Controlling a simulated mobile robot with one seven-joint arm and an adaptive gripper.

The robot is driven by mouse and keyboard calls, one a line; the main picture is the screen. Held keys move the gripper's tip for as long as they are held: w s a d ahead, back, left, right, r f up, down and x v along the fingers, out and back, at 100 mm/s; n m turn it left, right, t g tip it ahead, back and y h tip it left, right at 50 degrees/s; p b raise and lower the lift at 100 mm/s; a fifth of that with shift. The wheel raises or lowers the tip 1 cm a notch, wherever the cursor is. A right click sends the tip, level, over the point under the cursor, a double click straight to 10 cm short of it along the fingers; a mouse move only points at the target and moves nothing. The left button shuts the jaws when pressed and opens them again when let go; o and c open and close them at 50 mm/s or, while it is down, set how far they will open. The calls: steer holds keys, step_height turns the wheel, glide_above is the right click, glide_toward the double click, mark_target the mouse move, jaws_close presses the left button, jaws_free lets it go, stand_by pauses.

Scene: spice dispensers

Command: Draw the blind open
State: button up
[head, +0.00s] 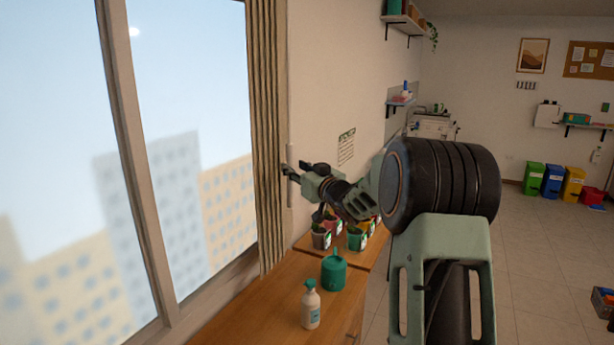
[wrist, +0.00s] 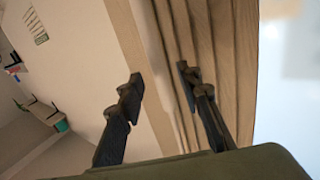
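The blind (head: 267,120) is a beige pleated hanging, gathered into a narrow bundle at the right side of the window; its folds fill the middle of the wrist view (wrist: 222,50). A thin pale vertical rod (head: 291,155) shows just right of the folds in the head view. My gripper (head: 286,171) is level with the rod, beside the blind's right edge. In the wrist view its two dark fingers (wrist: 163,85) are spread apart, with the blind's edge and a tan strip behind the gap. I cannot tell whether either finger touches the blind.
The window (head: 190,110) is uncovered left of the blind. Below, a wooden counter (head: 255,315) holds a white bottle (head: 311,306), a green can (head: 334,271) and several small pots (head: 321,237). Wall shelves (head: 402,100) and coloured bins (head: 552,181) are farther back. Open floor lies right.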

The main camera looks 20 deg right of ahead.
steer(key=s+d, duration=0.1)
steer(key=s, duration=0.6)
steer(key=shift+s+d, duration=0.25)
steer(key=shift+s, duration=0.15)
